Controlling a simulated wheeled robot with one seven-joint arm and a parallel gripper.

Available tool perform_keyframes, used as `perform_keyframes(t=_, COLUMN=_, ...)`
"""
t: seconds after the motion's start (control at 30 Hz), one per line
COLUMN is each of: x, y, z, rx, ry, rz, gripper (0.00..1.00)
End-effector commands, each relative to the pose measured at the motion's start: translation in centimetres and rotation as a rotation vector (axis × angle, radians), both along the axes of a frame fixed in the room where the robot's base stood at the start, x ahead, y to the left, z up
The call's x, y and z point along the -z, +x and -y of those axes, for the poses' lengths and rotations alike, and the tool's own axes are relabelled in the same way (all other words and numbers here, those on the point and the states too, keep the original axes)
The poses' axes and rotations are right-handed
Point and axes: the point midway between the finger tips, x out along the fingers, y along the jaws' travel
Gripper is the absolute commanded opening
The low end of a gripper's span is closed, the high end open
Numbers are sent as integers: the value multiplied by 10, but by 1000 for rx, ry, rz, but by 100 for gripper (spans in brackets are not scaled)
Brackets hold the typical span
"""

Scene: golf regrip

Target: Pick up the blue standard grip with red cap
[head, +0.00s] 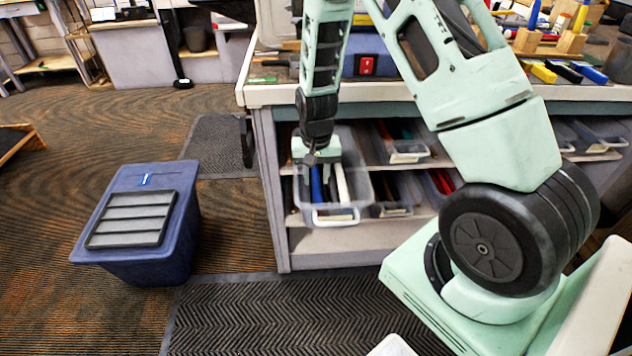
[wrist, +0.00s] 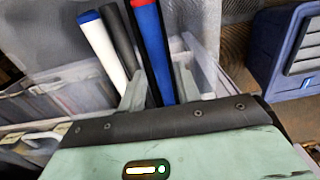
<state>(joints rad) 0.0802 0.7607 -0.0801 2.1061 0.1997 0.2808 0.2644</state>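My gripper (wrist: 160,88) has one finger on each side of the blue grip and looks open. Whether the fingers touch it is hard to tell. In the head view my gripper (head: 310,160) points down into the bin (head: 330,216).
Another bin (head: 405,157) sits to the right on the shelf. A blue lidded tub (head: 150,262) stands on the floor at left.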

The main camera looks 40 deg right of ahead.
Motion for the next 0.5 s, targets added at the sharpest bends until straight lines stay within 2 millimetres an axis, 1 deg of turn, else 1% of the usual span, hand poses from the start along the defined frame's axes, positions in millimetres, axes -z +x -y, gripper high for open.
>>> perform_keyframes(t=0.03, x=10, y=-3, z=0, rx=1, ry=1, rz=-5, gripper=33)
perform_keyframes(t=0.2, x=32, y=-4, z=1, rx=1, ry=1, rz=-3, gripper=33)
perform_keyframes(t=0.3, x=39, y=-3, z=1, rx=1, ry=0, rz=-2, gripper=33)
perform_keyframes(t=0.5, x=39, y=-3, z=0, rx=0, ry=1, rz=-1, gripper=33)
